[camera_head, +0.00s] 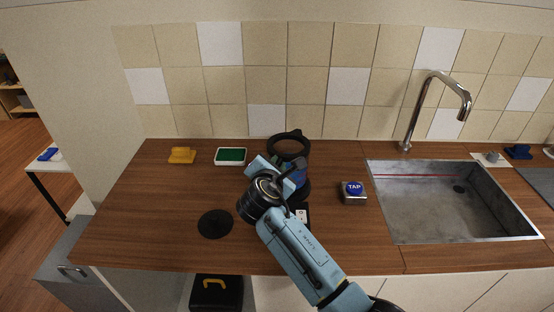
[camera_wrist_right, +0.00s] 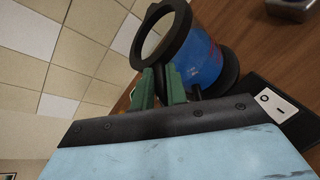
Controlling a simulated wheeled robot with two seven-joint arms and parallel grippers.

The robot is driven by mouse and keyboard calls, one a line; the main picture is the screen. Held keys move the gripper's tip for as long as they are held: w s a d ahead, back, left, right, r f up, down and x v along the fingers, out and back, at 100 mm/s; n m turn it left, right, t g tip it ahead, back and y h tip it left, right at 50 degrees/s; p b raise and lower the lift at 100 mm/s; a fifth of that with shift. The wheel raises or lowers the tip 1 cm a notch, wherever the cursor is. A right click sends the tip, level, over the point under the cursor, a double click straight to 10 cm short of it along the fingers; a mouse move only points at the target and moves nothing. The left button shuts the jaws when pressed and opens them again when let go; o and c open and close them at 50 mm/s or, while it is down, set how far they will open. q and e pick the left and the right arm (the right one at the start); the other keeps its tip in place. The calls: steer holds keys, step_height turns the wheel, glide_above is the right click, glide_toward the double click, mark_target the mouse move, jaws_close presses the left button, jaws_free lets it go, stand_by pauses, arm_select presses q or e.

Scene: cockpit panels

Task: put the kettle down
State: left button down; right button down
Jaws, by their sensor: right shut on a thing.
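The kettle is blue with a black rim and black base; in the head view the kettle (camera_head: 300,174) is partly hidden behind my right gripper (camera_head: 284,174). In the right wrist view the kettle (camera_wrist_right: 202,62) appears tilted by the camera's angle, with its open top toward the upper left. The green fingers of my right gripper (camera_wrist_right: 165,84) are shut on its dark handle. The kettle is over the counter near a black plate with a white switch (camera_wrist_right: 277,104); I cannot tell whether its base touches anything. My left gripper is not in view.
A round black pad (camera_head: 215,224) lies on the wooden counter (camera_head: 150,222) left of my right arm. A blue TAP button (camera_head: 354,190) stands right of the kettle, before the sink (camera_head: 440,200). A green-topped white tray (camera_head: 230,156) and a yellow object (camera_head: 182,155) are at the back left.

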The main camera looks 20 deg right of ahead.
steer(key=shift+w+r, duration=0.1)
steer(key=shift+r, duration=0.15)
steer(key=c, duration=1.7)
jaws_free()
steer(key=shift+f, duration=0.25)
steer(key=o, duration=0.3)
steer(key=v, duration=1.2)
steer(key=shift+p, duration=0.35)
